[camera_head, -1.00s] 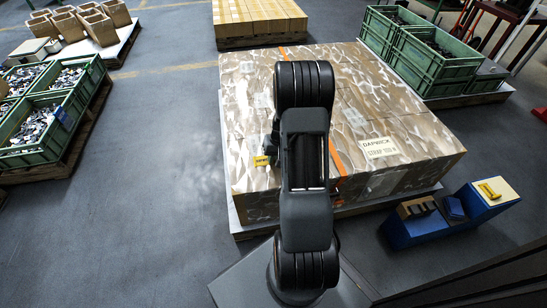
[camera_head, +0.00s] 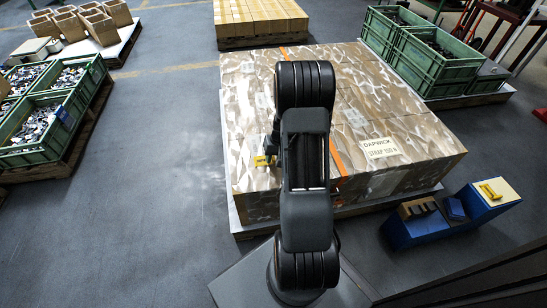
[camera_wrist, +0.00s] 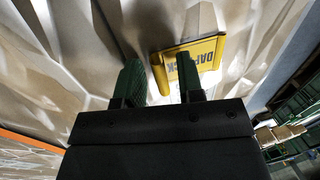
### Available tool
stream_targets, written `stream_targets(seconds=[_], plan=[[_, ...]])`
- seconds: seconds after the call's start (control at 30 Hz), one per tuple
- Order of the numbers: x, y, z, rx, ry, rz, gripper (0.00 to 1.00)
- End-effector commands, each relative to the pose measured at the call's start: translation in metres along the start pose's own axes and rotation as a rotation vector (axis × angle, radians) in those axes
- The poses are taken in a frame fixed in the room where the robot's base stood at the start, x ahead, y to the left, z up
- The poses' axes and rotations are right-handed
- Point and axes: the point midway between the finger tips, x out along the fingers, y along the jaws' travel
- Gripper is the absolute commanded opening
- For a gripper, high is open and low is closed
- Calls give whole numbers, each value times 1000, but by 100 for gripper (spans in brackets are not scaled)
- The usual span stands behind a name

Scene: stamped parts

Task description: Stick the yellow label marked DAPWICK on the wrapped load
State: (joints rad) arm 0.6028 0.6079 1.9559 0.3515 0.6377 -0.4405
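The wrapped load (camera_head: 400,95) is a broad low block in crinkled, shiny film, on a pallet. The yellow label (camera_head: 261,161) is at its left part, against or very close to the film. In the wrist view the label (camera_wrist: 213,52) shows dark letters, upside down and partly covered by my right finger. My gripper (camera_wrist: 160,80) has its two green fingers apart, with film visible between them. The label lies beyond the right finger and partly across the gap. Whether a finger touches it, I cannot tell. In the head view my arm hides most of the gripper.
An orange strap (camera_head: 339,163) crosses the load. A pale sign (camera_head: 381,148) on its top reads DAPWICK with a second line. A blue stand (camera_head: 415,228) with a yellow-handled item is at the right. Green crates (camera_head: 435,62) stand at the back right.

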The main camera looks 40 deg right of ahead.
Motion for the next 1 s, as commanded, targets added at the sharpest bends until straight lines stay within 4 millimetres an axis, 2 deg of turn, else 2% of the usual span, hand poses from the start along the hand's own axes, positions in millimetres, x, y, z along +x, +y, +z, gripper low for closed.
stream_targets(seconds=[0.17, 0.5, 0.7, 1.0], plan=[[-14, 1, 0, 0, 0, 2, 43], [-84, -2, 0, -3, 3, 2, 43], [-116, -2, 0, -3, 1, 1, 43], [-137, -2, 0, -2, 1, 1, 43]])
